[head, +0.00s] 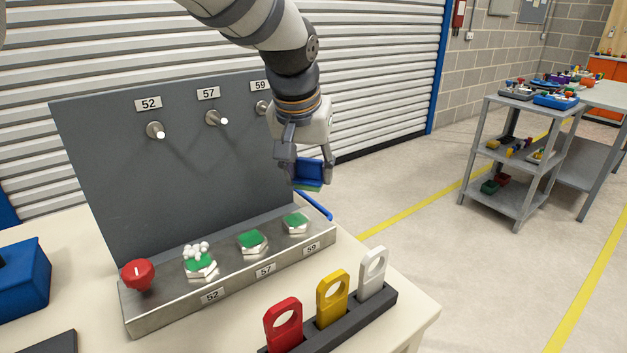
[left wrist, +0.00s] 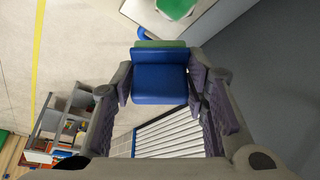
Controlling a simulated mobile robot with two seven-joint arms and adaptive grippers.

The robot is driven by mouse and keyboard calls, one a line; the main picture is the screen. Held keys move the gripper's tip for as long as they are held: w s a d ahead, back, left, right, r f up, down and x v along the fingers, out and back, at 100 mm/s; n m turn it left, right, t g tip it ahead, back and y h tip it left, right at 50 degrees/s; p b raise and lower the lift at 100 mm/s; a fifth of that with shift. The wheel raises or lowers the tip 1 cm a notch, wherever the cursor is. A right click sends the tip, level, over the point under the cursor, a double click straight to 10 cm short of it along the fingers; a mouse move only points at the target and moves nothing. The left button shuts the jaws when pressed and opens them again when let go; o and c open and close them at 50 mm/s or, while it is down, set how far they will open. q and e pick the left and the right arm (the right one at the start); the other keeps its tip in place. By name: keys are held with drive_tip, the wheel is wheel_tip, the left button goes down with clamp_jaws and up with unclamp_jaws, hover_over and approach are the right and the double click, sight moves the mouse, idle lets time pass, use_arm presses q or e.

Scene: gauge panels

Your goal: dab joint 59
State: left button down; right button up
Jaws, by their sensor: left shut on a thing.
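My left gripper (head: 308,168) is shut on a blue block with a green face (head: 310,174), held in the air beyond the right end of the metal base. In the left wrist view the blue block (left wrist: 160,85) sits between both fingers. Joint 59 (head: 296,223), a green-topped metal fitting, stands at the right end of the base above its label, below and left of the block and apart from it. Joint 57 (head: 252,242) is similar. Joint 52 (head: 200,262) has white foam blobs on its green top. My right gripper is out of view.
A grey upright panel (head: 170,180) carries pegs labelled 52, 57 and 59; my arm partly covers the last. A red knob (head: 138,274) is on the base's left end. Red, yellow and white tags (head: 332,297) stand in a front rack. A shelf cart (head: 515,150) is far right.

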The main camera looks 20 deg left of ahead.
use_arm(q)
drive_tip(key=shift+r, duration=1.05)
